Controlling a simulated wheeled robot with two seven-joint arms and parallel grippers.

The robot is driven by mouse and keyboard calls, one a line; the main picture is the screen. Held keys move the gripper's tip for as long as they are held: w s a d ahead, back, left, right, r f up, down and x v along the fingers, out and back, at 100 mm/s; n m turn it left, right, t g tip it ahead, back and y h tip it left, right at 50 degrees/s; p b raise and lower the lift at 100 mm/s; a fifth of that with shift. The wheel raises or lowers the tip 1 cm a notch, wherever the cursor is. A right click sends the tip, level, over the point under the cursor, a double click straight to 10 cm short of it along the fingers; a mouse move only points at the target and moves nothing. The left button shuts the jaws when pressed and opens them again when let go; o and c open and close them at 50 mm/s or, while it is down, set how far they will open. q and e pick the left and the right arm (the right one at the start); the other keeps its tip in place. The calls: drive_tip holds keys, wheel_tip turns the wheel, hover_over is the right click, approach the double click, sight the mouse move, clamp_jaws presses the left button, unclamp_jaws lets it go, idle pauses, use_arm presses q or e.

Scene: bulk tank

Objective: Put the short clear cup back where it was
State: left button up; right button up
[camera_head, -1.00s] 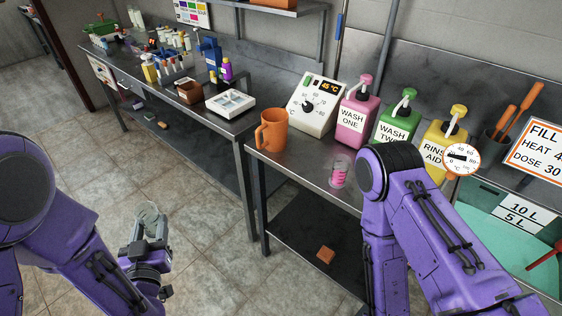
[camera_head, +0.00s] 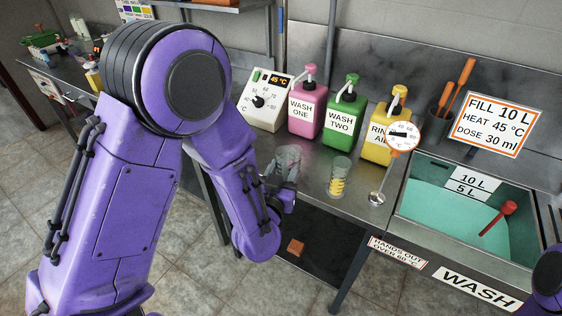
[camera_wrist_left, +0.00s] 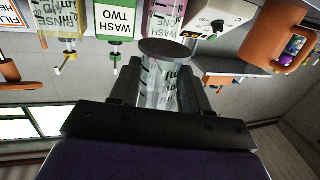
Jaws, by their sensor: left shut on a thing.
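My left gripper (camera_head: 283,181) is shut on a short clear cup (camera_head: 289,160). In the head view the cup appears over the front part of the steel table, left of the other clear cup. In the left wrist view, which is upside down, the held cup (camera_wrist_left: 158,85) shows dark graduation marks and a dark round end. Its height above the table cannot be told. Another clear cup (camera_head: 340,178), with yellow bands showing in it, stands upright on the table near the front edge. My right gripper is out of view.
Pink (camera_head: 307,108), green (camera_head: 342,120) and yellow (camera_head: 384,135) pump bottles stand behind the cups, beside a temperature box (camera_head: 264,100). A dial thermometer (camera_head: 402,136) is right of the standing cup. The wash sink (camera_head: 425,195) is at right. An orange mug (camera_wrist_left: 277,38) shows in the wrist view.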

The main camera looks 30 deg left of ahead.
use_arm(q)
drive_tip(key=w+a+r+n+g+y+b, duration=0.1)
drive_tip(key=a+r+n+y+b, duration=0.1)
drive_tip(key=a+r+n+y, duration=0.15)
drive_tip(key=shift+g+y, duration=0.3)
drive_tip(key=shift+y, duration=0.35)
drive_tip(key=w+a+f, duration=0.2)
drive_tip(key=w+a, duration=0.1)
drive_tip(key=w+a+f, duration=0.3)
drive_tip(key=a, duration=0.1)
drive_tip(key=w+a+f+p, duration=0.1)
drive_tip(key=w+a+f, duration=0.1)
drive_tip(key=a+f, duration=0.1)
drive_tip(key=shift+w+a+f, duration=0.2)
drive_tip(key=shift+w+a, duration=0.1)
drive_tip(key=shift+w, duration=0.1)
wheel_tip(320, 180, down, 3)
drive_tip(key=shift+f, duration=0.1)
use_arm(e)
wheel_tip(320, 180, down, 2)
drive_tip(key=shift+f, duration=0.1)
